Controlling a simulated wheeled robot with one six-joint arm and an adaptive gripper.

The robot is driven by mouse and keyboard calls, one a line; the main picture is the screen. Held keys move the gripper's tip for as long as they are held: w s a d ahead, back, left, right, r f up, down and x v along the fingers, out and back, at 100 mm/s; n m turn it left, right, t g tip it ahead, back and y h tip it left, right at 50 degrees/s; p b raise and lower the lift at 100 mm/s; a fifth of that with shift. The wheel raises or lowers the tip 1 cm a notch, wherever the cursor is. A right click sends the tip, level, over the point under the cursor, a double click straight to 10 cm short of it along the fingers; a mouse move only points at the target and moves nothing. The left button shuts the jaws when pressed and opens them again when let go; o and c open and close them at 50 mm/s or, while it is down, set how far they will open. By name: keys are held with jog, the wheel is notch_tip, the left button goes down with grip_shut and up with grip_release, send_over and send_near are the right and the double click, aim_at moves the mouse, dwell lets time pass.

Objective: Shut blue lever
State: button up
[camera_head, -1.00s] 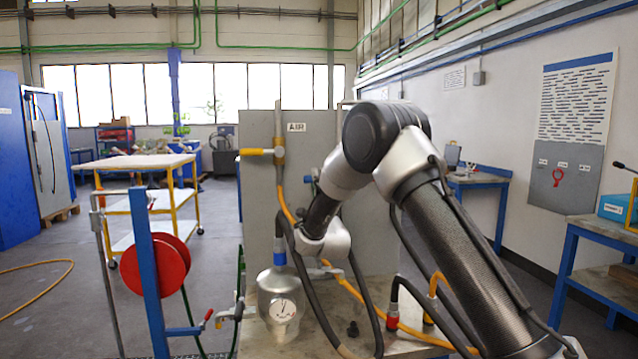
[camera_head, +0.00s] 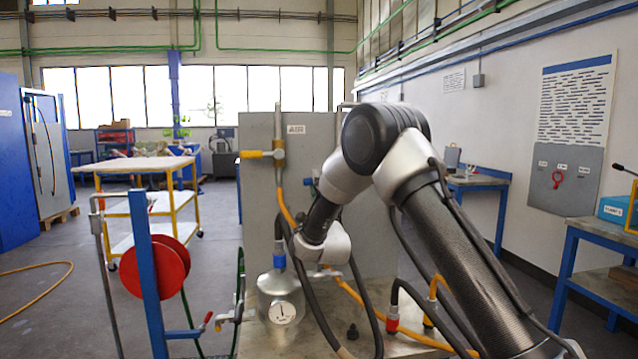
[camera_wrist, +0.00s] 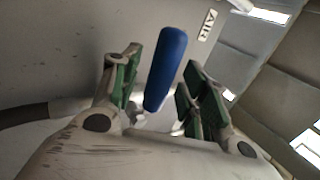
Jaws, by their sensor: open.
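The blue lever (camera_wrist: 166,68) shows in the wrist view as a rounded blue handle, slightly tilted. It stands between the two green-padded fingers of my gripper (camera_wrist: 163,78), which are spread apart. A gap shows on each side of the handle, so the fingers do not look closed on it. In the head view, a small blue part (camera_head: 309,181) shows by the grey panel beside my arm. My gripper's fingers are hidden there by the arm.
The grey panel (camera_head: 258,215) with the AIR label stands close behind. A yellow-handled valve (camera_head: 256,154) is at its left. A metal vessel with a gauge (camera_head: 282,311) and several hoses crowd the bench below. A red reel (camera_head: 155,267) on a blue post stands left.

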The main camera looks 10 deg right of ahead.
jog(key=v, duration=1.1)
jog(key=shift+s, duration=0.1)
jog(key=s+d+r+n+g+y, duration=0.2)
jog(key=s+d+r+n+g, duration=0.35)
jog(key=d+n+g, duration=0.35)
jog(key=s+d+f+n+g, duration=0.2)
jog(key=s+d+n+g, duration=0.1)
jog(key=s, duration=1)
jog(key=s+d+f+n+g+h, duration=0.1)
jog(key=s+d+f+n+g, duration=0.1)
jog(key=s, duration=1)
jog(key=s+d+f+n+g+h, duration=0.1)
jog(key=s+d+n+g, duration=0.3)
jog(key=s, duration=0.9)
jog(key=d+f+g, duration=0.1)
jog(key=d+g, duration=0.1)
jog(key=shift+s+d+f+g, duration=0.2)
jog(key=shift+s+f+g, duration=0.1)
jog(key=shift+s+f, duration=0.1)
jog(key=shift+w, duration=0.1)
jog(key=shift+c, duration=0.4)
